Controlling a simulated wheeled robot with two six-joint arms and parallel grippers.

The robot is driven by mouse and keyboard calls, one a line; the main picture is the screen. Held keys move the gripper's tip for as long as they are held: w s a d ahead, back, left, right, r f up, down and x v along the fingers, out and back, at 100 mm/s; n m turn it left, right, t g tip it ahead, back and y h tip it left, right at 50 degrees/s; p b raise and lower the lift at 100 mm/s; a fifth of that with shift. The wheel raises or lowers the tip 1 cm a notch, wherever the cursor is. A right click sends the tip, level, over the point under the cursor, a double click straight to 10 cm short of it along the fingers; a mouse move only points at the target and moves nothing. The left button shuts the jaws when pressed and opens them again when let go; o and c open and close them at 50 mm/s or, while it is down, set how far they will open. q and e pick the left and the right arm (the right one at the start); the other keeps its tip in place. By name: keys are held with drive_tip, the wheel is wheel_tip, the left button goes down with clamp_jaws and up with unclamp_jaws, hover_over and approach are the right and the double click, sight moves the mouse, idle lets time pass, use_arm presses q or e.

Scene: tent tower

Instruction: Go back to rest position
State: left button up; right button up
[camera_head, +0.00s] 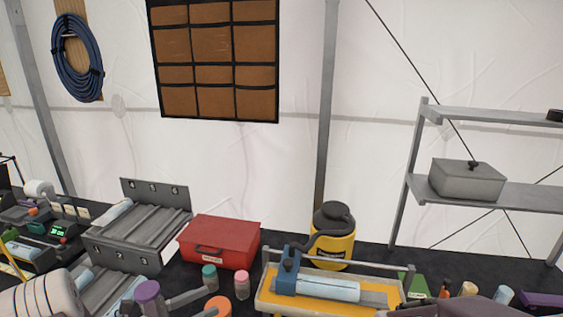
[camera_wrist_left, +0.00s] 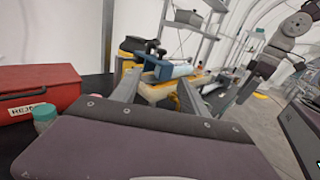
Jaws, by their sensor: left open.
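My left gripper (camera_head: 205,298) is low in the head view, right of a ribbed tray unit, with its grey fingers pointing right. In the left wrist view its two fingers (camera_wrist_left: 158,82) stand apart with nothing held between them. They point towards a yellow tray (camera_head: 385,297) with a blue clamp and a pale blue cylinder (camera_head: 328,290). A purplish-grey shape at the bottom right of the head view appears to be part of my right arm. A grey jointed arm, apparently mine, shows at the right of the left wrist view; its jaws are not clear.
A red box (camera_head: 220,241), a teal-capped jar (camera_head: 210,278) and a pink-capped jar (camera_head: 242,286) stand near my left gripper. A yellow-black container (camera_head: 332,240) stands behind the yellow tray. A shelf (camera_head: 500,190) with a grey box (camera_head: 467,181) is at right. The space above the table is open.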

use_arm(q)
drive_tip(key=s+d+r+m+g+h+b, duration=0.1)
drive_tip(key=s+d+r+m+g+b, duration=0.15)
drive_tip(key=d+m+g, duration=0.8)
drive_tip(key=s+d+y, duration=0.1)
drive_tip(key=s+d, duration=0.6)
drive_tip(key=s+a+f+m+g+y+b, duration=0.1)
drive_tip(key=s+a+f+m+g+y, duration=0.15)
drive_tip(key=s+f+m+y, duration=0.65)
drive_tip(key=w+a+f+m+t+y, duration=0.2)
drive_tip(key=a+y, duration=0.1)
drive_tip(key=a, duration=0.2)
drive_tip(key=w+a+f+m+t+y, duration=0.2)
drive_tip(key=a+m, duration=0.1)
drive_tip(key=a, duration=0.3)
drive_tip(key=shift+w+a+f+y, duration=0.15)
drive_tip(key=shift+a+f+y, duration=0.05)
drive_tip(key=shift+y, duration=0.2)
use_arm(e)
drive_tip(key=f, duration=0.3)
drive_tip(key=d+f, duration=0.1)
drive_tip(key=shift+w+d+f, duration=0.1)
drive_tip(key=shift+w+f, duration=0.05)
drive_tip(key=shift+w, duration=0.15)
